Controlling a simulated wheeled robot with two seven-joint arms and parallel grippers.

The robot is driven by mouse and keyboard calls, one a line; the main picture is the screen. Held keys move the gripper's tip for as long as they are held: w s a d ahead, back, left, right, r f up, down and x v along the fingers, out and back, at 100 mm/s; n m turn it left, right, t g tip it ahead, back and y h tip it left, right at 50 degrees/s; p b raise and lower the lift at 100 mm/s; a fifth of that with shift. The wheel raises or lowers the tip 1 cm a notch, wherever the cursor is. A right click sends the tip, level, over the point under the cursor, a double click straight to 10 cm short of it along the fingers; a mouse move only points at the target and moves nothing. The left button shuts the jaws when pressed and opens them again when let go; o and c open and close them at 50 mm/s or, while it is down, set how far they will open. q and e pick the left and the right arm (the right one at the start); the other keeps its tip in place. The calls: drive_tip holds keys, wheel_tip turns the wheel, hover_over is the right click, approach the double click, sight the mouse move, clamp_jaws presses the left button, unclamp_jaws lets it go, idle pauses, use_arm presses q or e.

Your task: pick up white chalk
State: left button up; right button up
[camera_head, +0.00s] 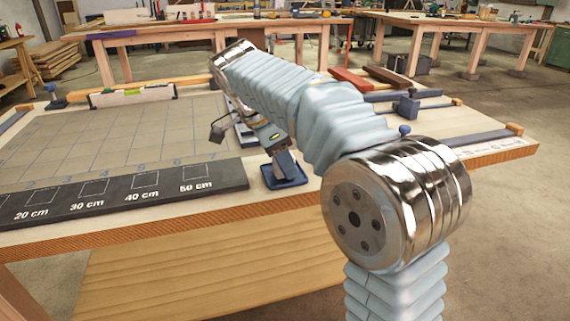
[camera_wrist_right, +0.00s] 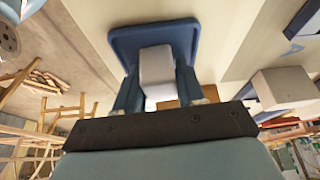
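The white chalk (camera_wrist_right: 156,70) shows as a pale block in the right wrist view, over a small dark blue tray (camera_wrist_right: 120,38). My right gripper (camera_wrist_right: 160,88) has one finger on each side of it, and the chalk fills most of the gap. I cannot tell whether both fingers press on it. In the head view my right gripper (camera_head: 281,163) points down into the blue tray (camera_head: 298,182) near the table's front edge, and the chalk is hidden there. My left gripper is not in view.
A dark ruler board (camera_head: 120,196) with cm marks lies along the front edge, left of the tray. A gridded board (camera_head: 110,135) lies behind it. A level (camera_head: 132,95) stands at the back. A clamp (camera_head: 406,105) and dark bars lie to the right.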

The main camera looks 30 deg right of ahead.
drive_tip(key=shift+c, duration=0.8)
drive_tip(key=shift+r, duration=0.1)
drive_tip(key=shift+r, duration=0.15)
drive_tip(key=r, duration=0.2)
drive_tip(key=s+r, duration=0.1)
drive_tip(key=r, duration=0.1)
drive_tip(key=shift+a, duration=0.25)
drive_tip(key=s+a+r, duration=0.4)
drive_tip(key=s+r, duration=0.4)
drive_tip(key=s, duration=0.4)
drive_tip(key=shift+s+r, duration=0.15)
drive_tip(key=shift+r, duration=0.1)
drive_tip(key=shift+d, duration=0.1)
